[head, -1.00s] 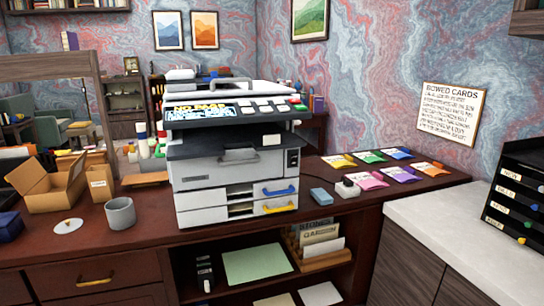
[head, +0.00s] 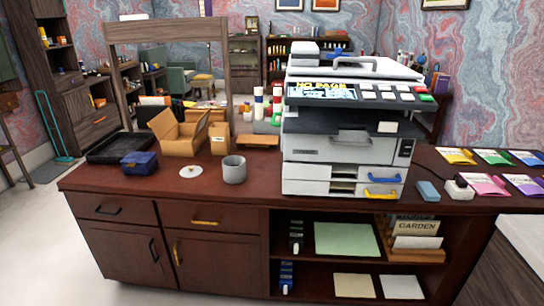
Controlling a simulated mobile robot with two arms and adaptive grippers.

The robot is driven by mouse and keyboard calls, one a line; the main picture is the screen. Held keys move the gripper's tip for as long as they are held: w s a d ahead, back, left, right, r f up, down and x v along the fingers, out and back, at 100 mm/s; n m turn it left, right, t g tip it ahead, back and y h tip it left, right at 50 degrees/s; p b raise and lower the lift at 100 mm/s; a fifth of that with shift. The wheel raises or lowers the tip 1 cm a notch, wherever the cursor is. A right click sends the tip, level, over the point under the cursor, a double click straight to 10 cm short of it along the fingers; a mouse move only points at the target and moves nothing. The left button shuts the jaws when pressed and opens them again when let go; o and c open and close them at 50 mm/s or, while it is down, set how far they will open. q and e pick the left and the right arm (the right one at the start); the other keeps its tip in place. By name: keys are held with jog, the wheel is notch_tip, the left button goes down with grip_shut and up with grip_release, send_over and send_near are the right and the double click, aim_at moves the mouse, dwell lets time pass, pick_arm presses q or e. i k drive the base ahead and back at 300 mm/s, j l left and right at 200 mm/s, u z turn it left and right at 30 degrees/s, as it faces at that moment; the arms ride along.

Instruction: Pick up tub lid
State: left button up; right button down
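A small white round lid (head: 190,172) lies flat on the dark red-brown desk (head: 135,177), with a small darker spot at its middle. A grey open-topped tub (head: 234,171) stands upright just to the right of the lid, apart from it. Neither of my grippers shows in the head view.
A blue box (head: 139,163) and a black tray (head: 110,148) are left of the lid. An open cardboard box (head: 180,133) and a small carton (head: 219,139) stand behind. A large printer (head: 345,130) is right of the tub. The desk in front of the lid is clear.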

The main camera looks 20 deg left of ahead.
aim_at(190, 171)
jog(key=u, duration=1.3)
